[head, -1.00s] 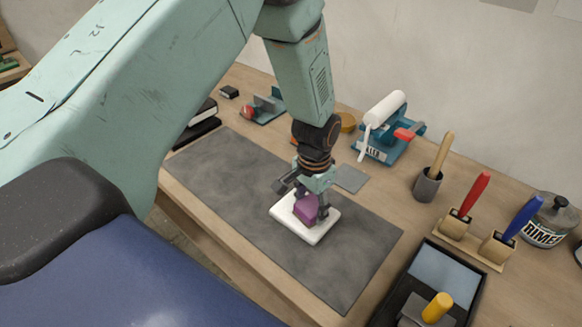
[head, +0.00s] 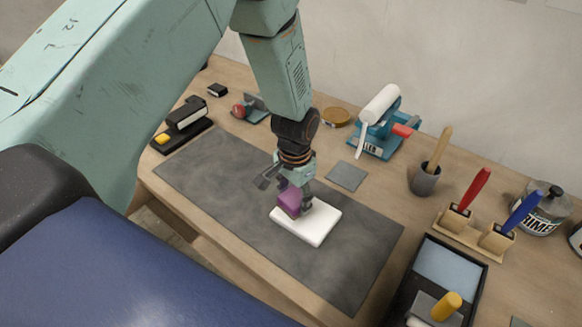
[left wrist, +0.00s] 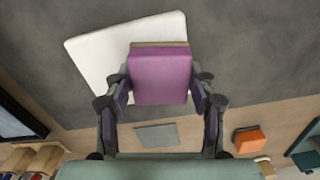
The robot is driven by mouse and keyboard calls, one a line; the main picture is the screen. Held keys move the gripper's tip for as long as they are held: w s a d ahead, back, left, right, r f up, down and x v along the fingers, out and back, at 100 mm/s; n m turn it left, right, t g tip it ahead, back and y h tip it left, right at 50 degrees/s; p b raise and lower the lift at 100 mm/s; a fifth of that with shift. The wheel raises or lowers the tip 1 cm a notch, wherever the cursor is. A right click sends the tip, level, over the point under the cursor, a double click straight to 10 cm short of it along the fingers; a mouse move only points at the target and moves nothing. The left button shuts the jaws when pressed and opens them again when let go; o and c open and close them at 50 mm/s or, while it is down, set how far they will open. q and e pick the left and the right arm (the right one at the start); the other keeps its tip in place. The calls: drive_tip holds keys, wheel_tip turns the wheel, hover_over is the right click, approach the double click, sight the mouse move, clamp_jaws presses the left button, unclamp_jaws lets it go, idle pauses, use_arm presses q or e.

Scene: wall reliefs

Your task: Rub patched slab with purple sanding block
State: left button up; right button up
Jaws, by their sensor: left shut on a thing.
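The purple sanding block (head: 290,201) is held in my left gripper (head: 292,190), which is shut on it. In the left wrist view the purple block (left wrist: 161,76) sits between both fingers (left wrist: 161,95), with a tan edge on its far side. The white slab (head: 312,225) lies flat on the grey mat under the block; it also shows in the left wrist view (left wrist: 100,57). The block is over the slab's left part, and I cannot tell whether it touches. No patch on the slab can be made out. My right gripper is not in view.
The grey mat (head: 225,185) is clear to the left of the slab. A black tray (head: 476,290) stands at the lower right.

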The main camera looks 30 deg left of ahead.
use_arm(q)
wheel_tip(320, 180, up, 2)
drive_tip(key=shift+w+a+r, duration=0.1)
drive_tip(key=shift+r, duration=0.05)
drive_tip(key=shift+a+r+p, duration=0.1)
drive_tip(key=shift+r+p, duration=0.3)
drive_tip(key=shift+p, duration=0.35)
drive_tip(key=r+p, duration=0.3)
drive_tip(key=shift+d+r, duration=0.2)
drive_tip(key=shift+d, duration=0.15)
drive_tip(key=shift+a+r+p, duration=0.3)
drive_tip(key=shift+r+p, duration=0.4)
drive_tip(key=shift+r, duration=0.05)
drive_tip(key=shift+d, duration=0.2)
drive_tip(key=shift+a+f, duration=0.15)
